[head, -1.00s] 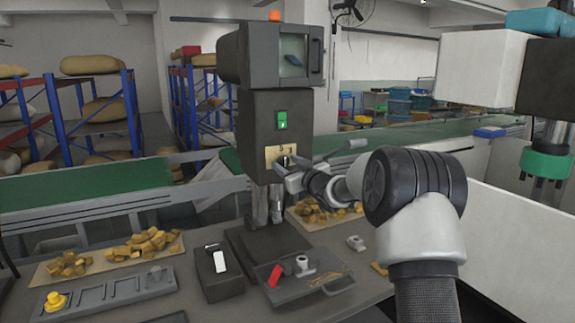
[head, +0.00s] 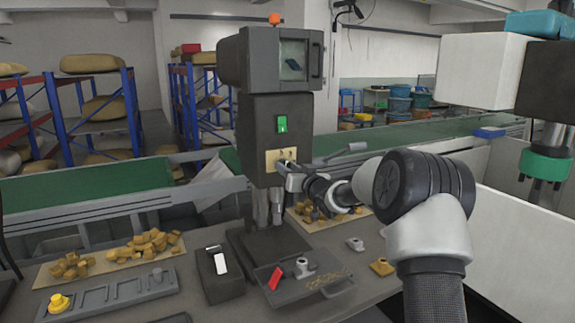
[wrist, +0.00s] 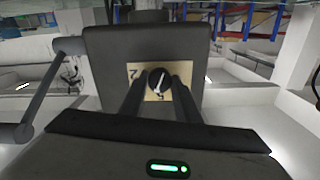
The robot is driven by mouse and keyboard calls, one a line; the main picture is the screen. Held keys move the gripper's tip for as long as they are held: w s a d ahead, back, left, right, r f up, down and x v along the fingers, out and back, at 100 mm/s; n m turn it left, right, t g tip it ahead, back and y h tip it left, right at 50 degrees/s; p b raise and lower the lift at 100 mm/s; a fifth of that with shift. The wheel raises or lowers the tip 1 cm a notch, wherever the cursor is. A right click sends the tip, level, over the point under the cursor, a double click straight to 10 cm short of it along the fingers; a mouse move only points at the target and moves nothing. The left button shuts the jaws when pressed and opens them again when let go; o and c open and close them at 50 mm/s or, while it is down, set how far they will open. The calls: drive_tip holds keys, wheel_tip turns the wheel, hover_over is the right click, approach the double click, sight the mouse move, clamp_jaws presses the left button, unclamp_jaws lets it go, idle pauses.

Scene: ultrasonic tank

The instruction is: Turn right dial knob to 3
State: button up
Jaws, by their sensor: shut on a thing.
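The dial knob (wrist: 159,81) is dark and round with a white pointer stripe, which looks slightly tilted in the wrist view. It sits on a yellowish plate (wrist: 139,70), also visible in the head view (head: 272,160), on the front of a dark machine (head: 258,138). A mark like a 2 shows on the plate left of the knob in the wrist view; other marks are hidden or too small to read. My gripper (wrist: 160,87) is shut on the knob, one finger on each side. In the head view my gripper (head: 287,170) covers the knob.
A green switch (head: 281,124) is above the plate. Below are a tray (head: 316,276) of small parts, a dark block (head: 219,283) and boards with yellow chunks.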

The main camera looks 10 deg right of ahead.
drive_tip(key=shift+m+p, duration=0.85)
drive_tip(key=shift+m, duration=1.45)
drive_tip(key=o, duration=1)
drive_tip(key=shift+o, duration=0.2)
drive_tip(key=b+v, duration=0.2)
drive_tip(key=v, duration=1.5)
drive_tip(key=shift+s, duration=0.2)
drive_tip(key=shift+r, duration=0.1)
